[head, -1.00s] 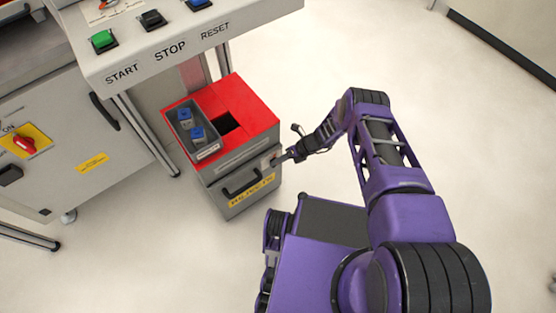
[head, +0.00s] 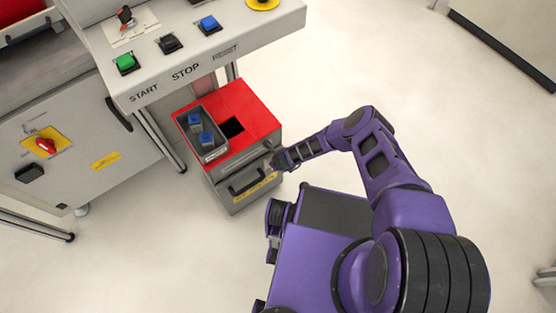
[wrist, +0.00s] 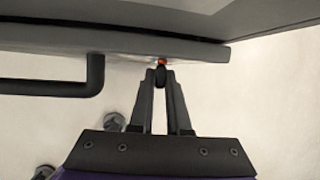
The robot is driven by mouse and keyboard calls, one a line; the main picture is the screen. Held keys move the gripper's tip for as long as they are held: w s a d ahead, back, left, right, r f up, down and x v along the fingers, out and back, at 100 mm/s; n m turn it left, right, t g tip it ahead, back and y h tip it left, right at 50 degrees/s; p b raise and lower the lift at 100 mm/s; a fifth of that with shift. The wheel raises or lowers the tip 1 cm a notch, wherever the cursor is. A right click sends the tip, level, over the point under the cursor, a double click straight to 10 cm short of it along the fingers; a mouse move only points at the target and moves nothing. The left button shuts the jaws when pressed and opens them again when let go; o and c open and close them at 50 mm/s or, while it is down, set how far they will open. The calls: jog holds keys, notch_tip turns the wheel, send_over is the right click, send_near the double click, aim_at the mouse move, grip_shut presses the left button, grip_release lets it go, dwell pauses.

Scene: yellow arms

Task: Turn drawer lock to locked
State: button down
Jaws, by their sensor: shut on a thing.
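The drawer lock (wrist: 162,62) shows in the wrist view as a small orange-red spot with a dark key or knob at the drawer's front face. My gripper (wrist: 160,80) has its two fingertips closed on that dark piece. In the head view my gripper (head: 273,161) is at the upper right of the drawer front (head: 238,202), beside the black drawer handle (head: 247,181). The handle also shows in the wrist view (wrist: 95,75), left of the fingers. The fingers hide most of the lock, so I cannot tell its turn position.
The red-topped cabinet (head: 250,103) has a square opening and a grey bin (head: 213,150) with blue-topped pieces. A control panel (head: 190,55) with START, STOP and RESET buttons overhangs at the upper left. Open floor (head: 400,60) lies to the right.

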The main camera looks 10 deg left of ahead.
jog(key=shift+s+a+f+n+t+h+b, duration=0.1)
jog(key=shift+n+t+h+b, duration=0.15)
jog(key=shift+t+h+b, duration=0.55)
jog(key=shift+s+a+f+n+t+h+b, duration=0.15)
jog(key=shift+n+t+h+b, duration=0.15)
jog(key=shift+t+h+b, duration=0.5)
jog(key=shift+s+a+f+n+t+h+b, duration=0.1)
jog(key=shift+n+t+h+b, duration=0.3)
jog(key=shift+t+b, duration=0.65)
jog(key=shift+r, duration=0.1)
jog(key=c, duration=0.9)
grip_release()
jog(key=p+v, duration=0.3)
jog(key=v, duration=1.4)
jog(key=shift+s+a+p, duration=0.1)
jog(key=shift+s+p, duration=0.2)
jog(key=shift+p, duration=0.05)
